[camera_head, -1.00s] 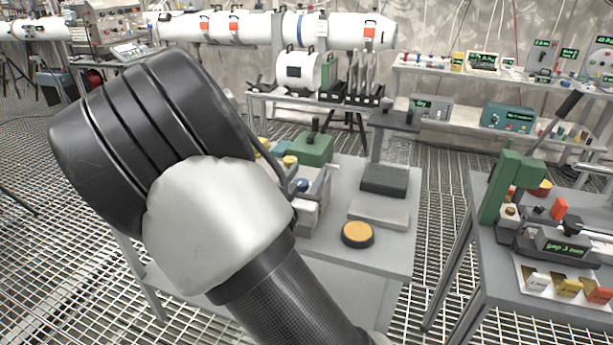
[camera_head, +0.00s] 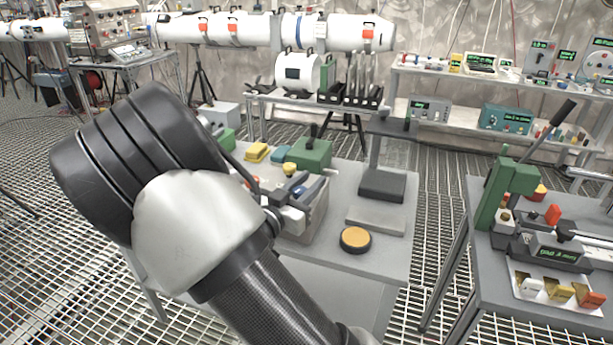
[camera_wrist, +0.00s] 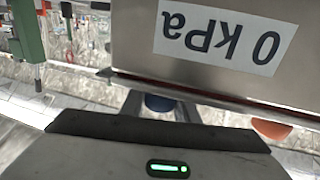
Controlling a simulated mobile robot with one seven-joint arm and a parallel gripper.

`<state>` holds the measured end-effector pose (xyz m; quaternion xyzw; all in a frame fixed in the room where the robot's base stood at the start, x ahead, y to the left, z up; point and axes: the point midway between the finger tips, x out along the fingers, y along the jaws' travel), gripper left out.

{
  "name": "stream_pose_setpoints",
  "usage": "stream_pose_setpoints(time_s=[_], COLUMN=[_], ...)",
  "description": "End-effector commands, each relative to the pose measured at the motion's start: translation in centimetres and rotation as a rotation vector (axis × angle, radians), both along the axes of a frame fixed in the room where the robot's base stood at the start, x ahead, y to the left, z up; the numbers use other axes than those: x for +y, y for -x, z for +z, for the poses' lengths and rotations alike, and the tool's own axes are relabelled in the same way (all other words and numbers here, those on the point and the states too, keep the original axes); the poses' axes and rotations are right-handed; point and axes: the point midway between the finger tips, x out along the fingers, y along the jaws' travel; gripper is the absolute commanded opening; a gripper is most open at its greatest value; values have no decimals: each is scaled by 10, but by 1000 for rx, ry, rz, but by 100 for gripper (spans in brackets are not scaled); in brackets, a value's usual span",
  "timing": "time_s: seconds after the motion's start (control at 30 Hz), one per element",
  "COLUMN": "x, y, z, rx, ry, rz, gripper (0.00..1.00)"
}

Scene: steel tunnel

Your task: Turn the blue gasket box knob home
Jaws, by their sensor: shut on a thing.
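The gasket box (camera_head: 308,223) is a grey metal box on the near grey table. In the wrist view its face (camera_wrist: 130,45) fills the upper right, with an upside-down label (camera_wrist: 225,37) reading "0 kPa". The blue knob (camera_wrist: 160,103) shows below the box edge, between two dark fingers. My gripper (camera_wrist: 159,110) is shut on this knob. The rest of the knob and its turn angle are hidden. An orange-red knob (camera_wrist: 272,128) is at the right of the wrist view, apart from the fingers. In the head view my arm covers part of the box.
A yellow-topped black disc (camera_head: 355,239) and a grey stand (camera_head: 381,186) are right of the box. A green block (camera_head: 309,154) and a yellow block (camera_head: 257,152) lie behind it. A green lever press (camera_head: 508,190) stands on the right table.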

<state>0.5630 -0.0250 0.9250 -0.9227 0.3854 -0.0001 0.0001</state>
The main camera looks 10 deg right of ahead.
Motion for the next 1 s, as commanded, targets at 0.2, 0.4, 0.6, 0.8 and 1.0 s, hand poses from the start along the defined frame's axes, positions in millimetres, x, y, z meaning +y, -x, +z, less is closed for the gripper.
stream_pose_setpoints(time_s=[0.2, 0.4, 0.6, 0.8, 1.0], x=[-4, -7, -8, -8, -8], y=[4, 9, 12, 14, 15], z=[2, 0, 0, -1, -1], rx=[1, 1, 2, 3, 2], ry=[-2, -3, -1, 0, -1], rz=[-172, -304, -392, -432, -441], gripper=[5, 5, 5, 5, 5])
